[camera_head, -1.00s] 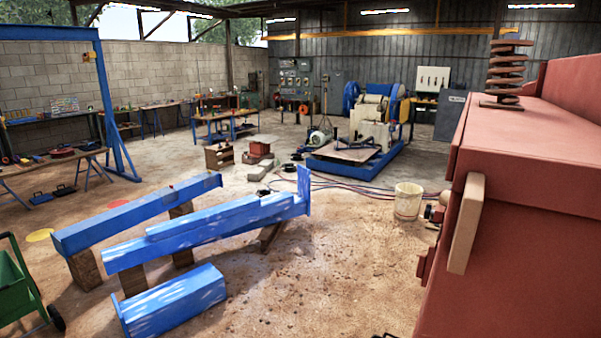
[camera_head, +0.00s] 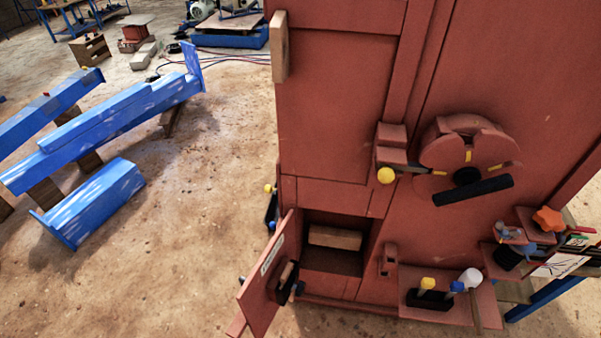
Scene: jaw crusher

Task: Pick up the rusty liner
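No piece stands out clearly as the rusty liner. The tall red jaw crusher body (camera_head: 335,110) fills the middle and right of the head view. Low on its front, a small hatch door (camera_head: 258,290) is swung open. Inside the opening lies a brown block (camera_head: 335,238); I cannot tell whether it is wood or rusty metal. A black holder with a wooden handle is on the door. Neither of my grippers shows in the head view.
A round red wheel-like part (camera_head: 470,150) with a black handle (camera_head: 473,190) sits on the crusher's face. A low red shelf (camera_head: 470,300) holds knobbed tools. A cluttered side table (camera_head: 540,297) stands at the right. Blue beams (camera_head: 110,130) lie at the left; floor between is clear.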

